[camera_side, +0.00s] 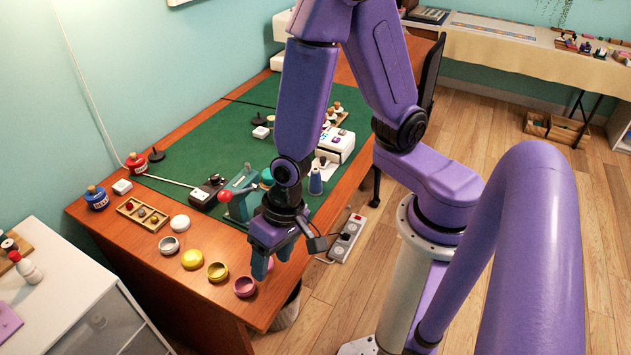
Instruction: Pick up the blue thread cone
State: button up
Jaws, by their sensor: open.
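The blue thread cone (316,182) stands upright at the right edge of the green mat, near the table's right side. My gripper (272,264) points down over the near right part of the table, in front of and to the left of the cone in the picture. The cone is clear of the fingers. My wrist and forearm hide part of the mat behind them.
Round bowls in pink (245,287), olive (217,272) and yellow (193,260) sit near my gripper. A white box (337,144) stands behind the cone. A power strip (346,239) lies on the floor.

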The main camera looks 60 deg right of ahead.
jog(key=w+d+f+m+t+h, duration=0.2)
jog(key=w+d+f+m+h, duration=0.1)
jog(key=w+d+f+m, duration=0.15)
jog(key=m+t+h, duration=0.1)
jog(key=m+h, duration=0.6)
jog(key=h, duration=0.5)
send_near(315, 170)
jog(key=shift+x, duration=4.45)
jog(key=shift+c, duration=0.3)
grip_shut()
